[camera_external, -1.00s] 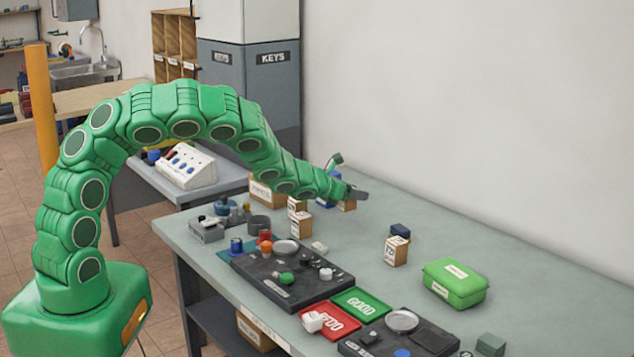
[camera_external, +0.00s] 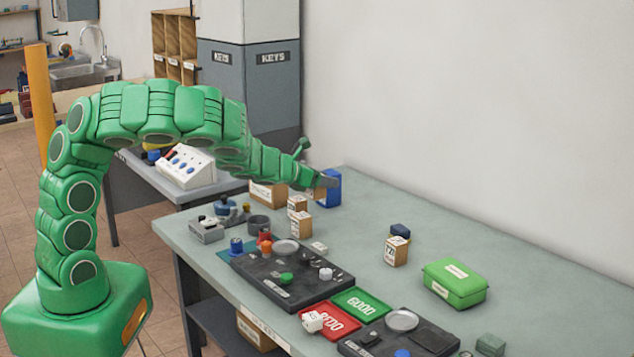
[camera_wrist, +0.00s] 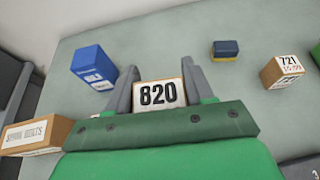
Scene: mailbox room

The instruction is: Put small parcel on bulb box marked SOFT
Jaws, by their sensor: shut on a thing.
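My gripper (camera_external: 328,182) is shut on a small parcel (camera_wrist: 160,94) with a white face marked 820. The parcel sits between the two grey fingers in the wrist view; in the external view it is mostly hidden. A blue box (camera_wrist: 93,66) with a white label stands left of the gripper in the wrist view; it also shows just behind the gripper in the external view (camera_external: 333,188). A brown box (camera_wrist: 38,135) with a lettered white label is at lower left in the wrist view. I cannot read SOFT on either box.
Several small brown parcels stand on the grey table, one marked 721 (camera_wrist: 284,72), with a dark blue and yellow box (camera_wrist: 226,49) near it. A green case (camera_external: 455,284), a black tray (camera_external: 250,272), and red (camera_external: 330,320) and green trays lie nearer. The wall side is mostly clear.

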